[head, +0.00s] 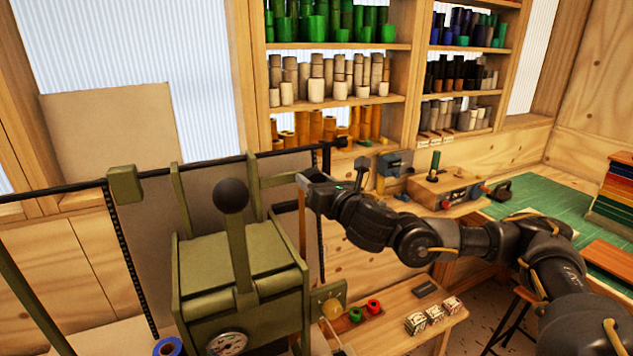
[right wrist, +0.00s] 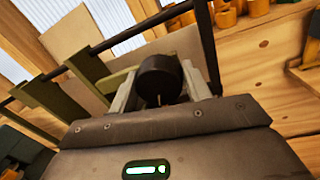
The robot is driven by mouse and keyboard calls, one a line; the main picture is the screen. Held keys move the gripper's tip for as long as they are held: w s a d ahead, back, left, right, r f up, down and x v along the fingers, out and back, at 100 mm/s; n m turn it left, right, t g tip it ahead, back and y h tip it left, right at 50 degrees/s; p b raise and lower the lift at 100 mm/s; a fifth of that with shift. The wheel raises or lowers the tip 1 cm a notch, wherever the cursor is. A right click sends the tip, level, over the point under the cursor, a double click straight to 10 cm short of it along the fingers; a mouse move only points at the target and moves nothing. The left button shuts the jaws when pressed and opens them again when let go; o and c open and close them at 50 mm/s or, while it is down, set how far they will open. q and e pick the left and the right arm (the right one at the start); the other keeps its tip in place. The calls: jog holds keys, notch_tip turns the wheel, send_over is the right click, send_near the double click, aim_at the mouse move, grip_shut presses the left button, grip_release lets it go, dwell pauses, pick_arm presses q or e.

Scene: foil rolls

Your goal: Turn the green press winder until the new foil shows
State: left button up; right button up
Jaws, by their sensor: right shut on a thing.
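The green press (head: 240,265) stands at the lower left of the head view, with a tall lever ending in a black ball (head: 231,196). A black rod (head: 225,160) runs behind it, with a dull grey-brown sheet (head: 215,195) below. My right gripper (head: 305,183) reaches in from the right to the press's upper right side. In the right wrist view its grey fingers are shut on a black round knob (right wrist: 160,78), seemingly the winder's handle. The gripper hides this knob in the head view. No bright new foil is clearly visible. My left gripper is out of view.
A low wooden shelf (head: 400,320) right of the press holds red and green rolls (head: 365,310) and small patterned boxes (head: 434,315). A bench with a green mat (head: 545,205) lies behind my right arm. Shelves of rolls (head: 335,75) stand at the back.

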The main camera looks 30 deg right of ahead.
jog(key=shift+f, duration=0.1)
jog(key=m+b, duration=0.1)
jog(key=m, duration=0.1)
jog(key=m+b, duration=0.1)
jog(key=shift+f+m, duration=0.2)
jog(key=shift+m, duration=0.2)
jog(key=m+b, duration=0.1)
jog(key=m, duration=0.1)
jog(key=m+b, duration=0.1)
jog(key=m, duration=0.2)
jog(key=shift+m+t+h, duration=0.3)
jog(key=m+b, duration=0.2)
jog(key=m, duration=0.3)
jog(key=shift+a+m+h, duration=0.1)
jog(key=shift+m+h, duration=0.2)
jog(key=shift+m, duration=0.1)
jog(key=shift+m+h+b, duration=0.4)
jog(key=shift+m+b, duration=0.5)
jog(key=shift+m, duration=2)
jog(key=shift+r, duration=0.1)
jog(key=o, duration=1)
